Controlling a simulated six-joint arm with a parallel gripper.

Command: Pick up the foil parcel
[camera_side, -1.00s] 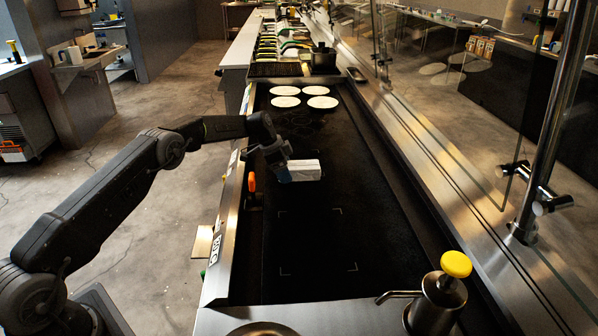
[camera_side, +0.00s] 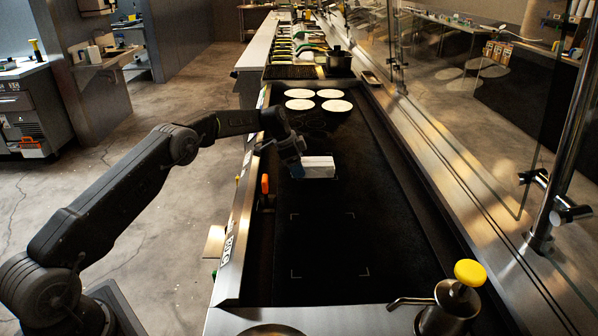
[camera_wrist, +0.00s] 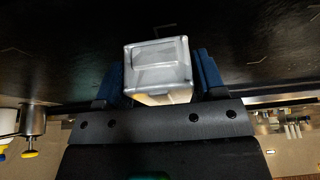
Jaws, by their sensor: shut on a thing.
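The foil parcel (camera_side: 319,167) is a pale silver block over the dark griddle (camera_side: 330,275), around its middle. My gripper (camera_side: 297,166) is shut on the parcel's left end in the side view. In the wrist view, the parcel (camera_wrist: 156,68) sits between the two blue fingers of my gripper (camera_wrist: 160,75), one on each side. The parcel looks roughly level. The gap between its underside and the griddle is hard to judge.
Several flat white tortillas (camera_side: 299,104) lie at the griddle's far end. White corner marks (camera_side: 352,216) outline a bare area nearer the camera. A pump bottle with a yellow top (camera_side: 469,272) stands at front right. A glass screen (camera_side: 480,100) runs along the right.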

